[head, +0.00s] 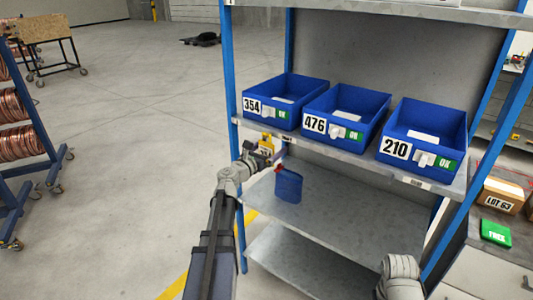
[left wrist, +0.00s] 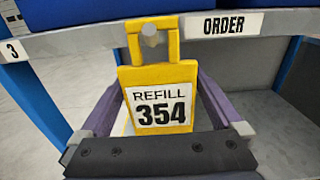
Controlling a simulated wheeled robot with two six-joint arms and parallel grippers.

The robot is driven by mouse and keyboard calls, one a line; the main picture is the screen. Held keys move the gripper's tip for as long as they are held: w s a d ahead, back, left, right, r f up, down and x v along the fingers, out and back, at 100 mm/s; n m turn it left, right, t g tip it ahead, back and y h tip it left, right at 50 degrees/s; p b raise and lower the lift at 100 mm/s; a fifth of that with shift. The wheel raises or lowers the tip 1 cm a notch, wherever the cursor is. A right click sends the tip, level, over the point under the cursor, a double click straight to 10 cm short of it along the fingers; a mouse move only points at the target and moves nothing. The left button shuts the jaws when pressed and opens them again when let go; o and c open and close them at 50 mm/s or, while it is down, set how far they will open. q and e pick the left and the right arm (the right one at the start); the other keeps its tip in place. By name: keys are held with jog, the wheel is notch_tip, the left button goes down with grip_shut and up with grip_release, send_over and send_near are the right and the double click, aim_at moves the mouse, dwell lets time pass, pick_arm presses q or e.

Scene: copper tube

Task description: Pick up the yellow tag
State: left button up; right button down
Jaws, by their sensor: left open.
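The yellow tag (head: 266,145) hangs at the front edge of the upper shelf, below the bin marked 354. In the left wrist view the yellow tag (left wrist: 160,76) reads "REFILL 354" and its loop handle hangs on a round peg. My left gripper (head: 266,158) is open at the tag. In the left wrist view the two purple fingers of my left gripper (left wrist: 158,122) stand on either side of the tag, which hides part of them. The tag's lower edge is hidden behind the gripper body. My right gripper is out of view.
Blue bins 354 (head: 285,101), 476 (head: 346,111) and 210 (head: 422,131) stand on the upper shelf (head: 335,152). The lower shelf (head: 325,215) is largely bare. An "ORDER" label (left wrist: 227,23) is right of the tag.

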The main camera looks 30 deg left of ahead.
pick_arm(q)
jog(key=shift+w, duration=0.15)
jog(key=shift+c, duration=0.2)
jog(key=c, duration=1.1)
jog(key=shift+c, duration=0.2)
